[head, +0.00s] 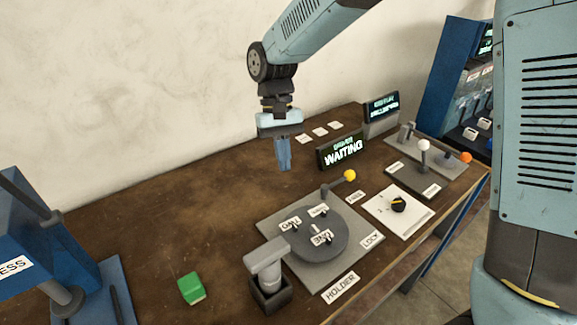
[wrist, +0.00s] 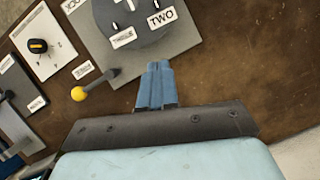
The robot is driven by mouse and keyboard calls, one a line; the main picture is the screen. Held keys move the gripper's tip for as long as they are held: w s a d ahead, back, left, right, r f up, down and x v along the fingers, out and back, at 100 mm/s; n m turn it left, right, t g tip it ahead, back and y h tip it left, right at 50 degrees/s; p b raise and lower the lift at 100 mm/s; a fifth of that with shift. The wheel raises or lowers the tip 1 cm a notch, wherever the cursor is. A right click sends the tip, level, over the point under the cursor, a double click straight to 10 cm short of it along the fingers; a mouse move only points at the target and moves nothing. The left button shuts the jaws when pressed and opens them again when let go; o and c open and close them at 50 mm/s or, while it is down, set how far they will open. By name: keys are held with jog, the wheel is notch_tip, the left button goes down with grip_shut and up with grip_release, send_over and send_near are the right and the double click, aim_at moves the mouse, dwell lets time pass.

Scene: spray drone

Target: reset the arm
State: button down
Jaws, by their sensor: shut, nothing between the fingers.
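My arm comes down from the top of the head view, and my gripper (head: 284,166) hangs above the brown table, pointing down. Its two blue fingers are together with nothing between them. In the wrist view the closed fingers (wrist: 157,85) show over bare table beside the grey plate with the round dial. The gripper is apart from everything on the table.
A grey plate (head: 340,275) with a round dial and a yellow-knobbed lever (head: 349,175) stands front right. Behind are a white knob panel (head: 415,214), more levers and a "WAITING" screen (head: 342,149). A green block (head: 191,288) and blue press (head: 40,240) are left. The table's middle left is clear.

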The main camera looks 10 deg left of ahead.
jog(key=shift+w+r, duration=0.1)
jog(key=shift+r, duration=0.1)
jog(key=w+d+r+m+t+y, duration=0.1)
jog(key=d+r+t, duration=0.1)
jog(key=d+r, duration=0.5)
jog(key=w+d+r+m+t+y, duration=0.15)
jog(key=d+r, duration=0.25)
jog(key=d, duration=0.7)
jog(key=s+d+r+m+t, duration=0.1)
jog(key=s+d+r+t, duration=0.1)
jog(key=s+d, duration=0.3)
jog(key=s+d+r+m+t, duration=0.2)
jog(key=s+d+t, duration=0.2)
jog(key=d, duration=0.9)
jog(key=shift+s+d, duration=0.4)
jog(key=shift+s, duration=0.8)
jog(key=shift+m, duration=0.25)
